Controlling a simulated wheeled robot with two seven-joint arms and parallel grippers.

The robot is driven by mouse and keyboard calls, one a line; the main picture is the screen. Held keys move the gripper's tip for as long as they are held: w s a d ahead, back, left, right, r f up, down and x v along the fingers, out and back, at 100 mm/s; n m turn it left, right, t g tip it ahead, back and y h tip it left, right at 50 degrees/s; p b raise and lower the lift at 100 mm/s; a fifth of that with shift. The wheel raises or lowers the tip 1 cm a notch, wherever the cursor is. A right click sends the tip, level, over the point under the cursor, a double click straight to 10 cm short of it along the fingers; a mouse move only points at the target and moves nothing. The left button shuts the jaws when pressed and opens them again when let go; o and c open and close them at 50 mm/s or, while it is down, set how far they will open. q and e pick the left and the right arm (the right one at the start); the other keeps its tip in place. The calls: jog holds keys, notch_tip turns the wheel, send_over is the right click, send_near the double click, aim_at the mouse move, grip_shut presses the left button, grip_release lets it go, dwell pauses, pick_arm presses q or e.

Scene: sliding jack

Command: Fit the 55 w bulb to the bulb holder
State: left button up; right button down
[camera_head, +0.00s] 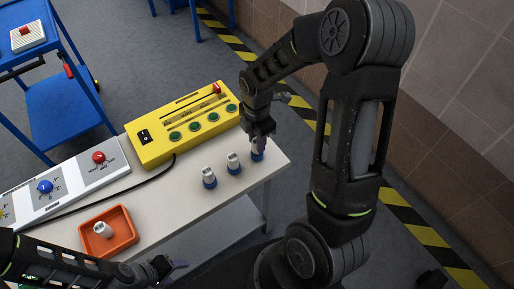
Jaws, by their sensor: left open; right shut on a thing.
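My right gripper (258,144) reaches down at the right end of the row, shut on a third white piece with a blue base (257,156), mostly hidden by the fingers. Another white piece (103,230) lies in the orange tray (127,239). My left gripper (176,266) is open and empty near the table's front edge. Wattage markings are too small to read, and I cannot tell which piece is the holder.
A yellow box (160,150) with green buttons and a red slider stands behind the row. A white panel (70,184) with coloured knobs lies at the left, and a black cable runs across the table. The table (183,210) is clear between tray and row. A blue cart (60,105) stands behind.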

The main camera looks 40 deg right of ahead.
jog(key=shift+r, duration=0.15)
jog(key=shift+r+p, duration=1.35)
jog(key=shift+r, duration=0.2)
jog(key=shift+a+f, duration=0.1)
